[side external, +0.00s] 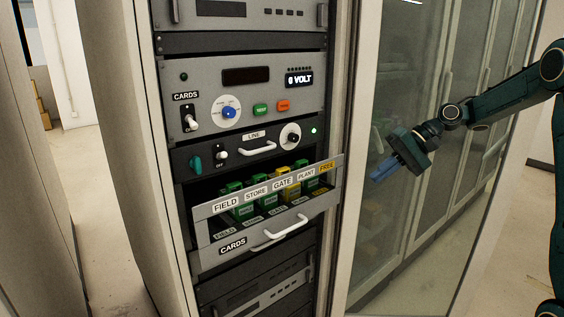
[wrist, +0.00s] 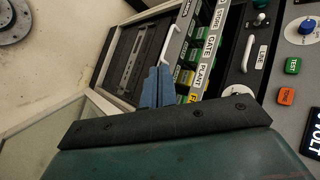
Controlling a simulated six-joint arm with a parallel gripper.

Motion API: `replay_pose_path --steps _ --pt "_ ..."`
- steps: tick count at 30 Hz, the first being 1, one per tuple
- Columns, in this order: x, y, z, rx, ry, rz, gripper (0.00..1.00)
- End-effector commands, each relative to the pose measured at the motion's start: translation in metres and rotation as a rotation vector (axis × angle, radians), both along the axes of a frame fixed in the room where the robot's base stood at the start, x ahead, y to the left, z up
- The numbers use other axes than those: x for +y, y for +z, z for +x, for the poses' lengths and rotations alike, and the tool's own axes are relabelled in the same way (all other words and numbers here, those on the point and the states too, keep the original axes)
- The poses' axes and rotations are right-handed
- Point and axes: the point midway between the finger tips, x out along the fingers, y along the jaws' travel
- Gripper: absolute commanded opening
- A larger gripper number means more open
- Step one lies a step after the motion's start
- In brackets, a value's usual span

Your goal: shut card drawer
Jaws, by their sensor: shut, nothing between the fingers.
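The card drawer (side external: 262,239) is pulled out of the rack in the side external view. It has a white handle (side external: 281,232), a CARDS label, and a label strip reading FIELD, STORE, GATE, PLANT and FREE. Several green and yellow cards (side external: 243,212) stand in it. My gripper (side external: 384,170) is to the right of the drawer, clear of it, with its blue fingers together and nothing held. In the wrist view, the fingertips (wrist: 158,70) show in front of the drawer's handle (wrist: 171,39) and label strip (wrist: 207,45); contact cannot be told there.
Above the drawer is a LINE panel with a closed-looking white handle (side external: 257,148), a teal knob (side external: 195,164) and a green light. Higher is a panel reading 0 VOLT (side external: 299,80) with a blue dial. A glass-fronted cabinet (side external: 420,110) stands behind my gripper.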

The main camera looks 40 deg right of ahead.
Motion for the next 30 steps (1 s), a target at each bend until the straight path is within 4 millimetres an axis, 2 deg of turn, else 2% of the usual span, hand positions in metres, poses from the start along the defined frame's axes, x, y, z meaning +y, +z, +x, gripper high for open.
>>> replay_pose_path --steps 8,15,22,30 --pt "-0.001 -0.024 0.024 -0.158 -0.193 0.144 0.0" --pt "-0.017 -0.046 0.037 -0.283 -0.406 0.201 0.0" --pt "-0.042 -0.07 0.036 -0.373 -0.631 0.193 0.0" --pt "-0.07 -0.095 0.022 -0.429 -0.846 0.129 0.0"
